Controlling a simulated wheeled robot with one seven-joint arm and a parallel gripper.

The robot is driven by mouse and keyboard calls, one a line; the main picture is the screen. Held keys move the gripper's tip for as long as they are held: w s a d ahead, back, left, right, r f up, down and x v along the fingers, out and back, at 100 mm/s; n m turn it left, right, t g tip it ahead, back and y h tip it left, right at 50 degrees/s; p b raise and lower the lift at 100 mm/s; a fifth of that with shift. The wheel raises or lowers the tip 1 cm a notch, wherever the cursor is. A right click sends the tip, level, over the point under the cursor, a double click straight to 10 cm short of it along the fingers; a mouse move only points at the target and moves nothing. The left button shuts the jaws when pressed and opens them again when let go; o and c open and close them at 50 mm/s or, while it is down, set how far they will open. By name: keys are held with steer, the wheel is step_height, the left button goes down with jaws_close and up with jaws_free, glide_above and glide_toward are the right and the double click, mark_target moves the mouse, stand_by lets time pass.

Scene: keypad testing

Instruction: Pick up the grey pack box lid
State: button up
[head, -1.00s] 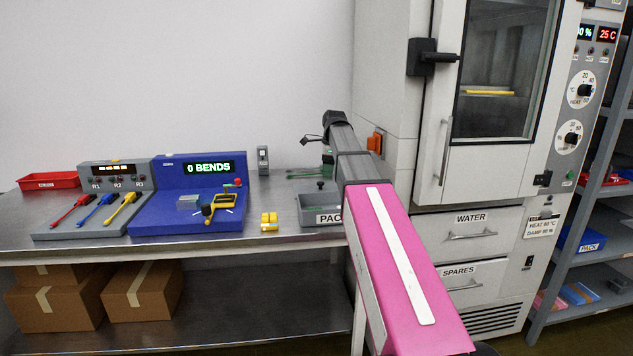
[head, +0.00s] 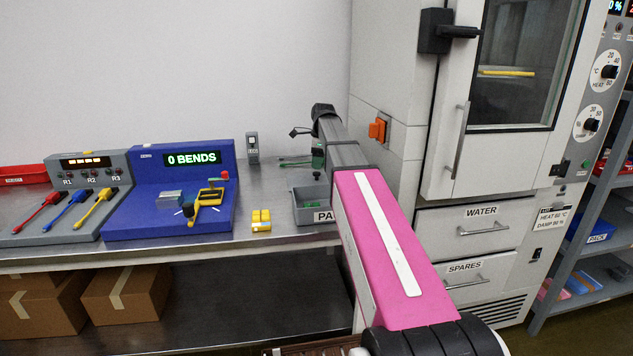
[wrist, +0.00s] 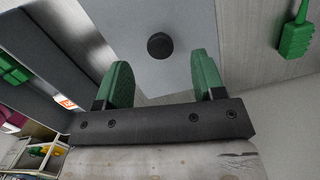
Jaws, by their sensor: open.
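The grey pack box lid (wrist: 184,77) is a flat plate with a round black knob (wrist: 160,46) in the wrist view. The knob lies ahead of and between the two green fingers of my gripper (wrist: 162,78). The fingers are apart with nothing between them; whether they touch the lid I cannot tell. In the head view the knob (head: 316,174) shows just behind the grey pack box (head: 312,216), and a green finger of my gripper (head: 317,157) shows above it. The open box holds green pieces. My arm hides its right part.
A green-handled tool (wrist: 296,36) lies beside the lid in the wrist view. A yellow block (head: 261,221), a blue bend tester (head: 130,200) and a grey three-lead station (head: 58,215) stand left on the metal bench. The white chamber cabinet (head: 400,150) stands close on the right.

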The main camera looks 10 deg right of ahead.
mark_target(317, 172)
steer(key=shift+a+f, duration=0.1)
steer(key=shift+f, duration=2.7)
steer(key=c, duration=1)
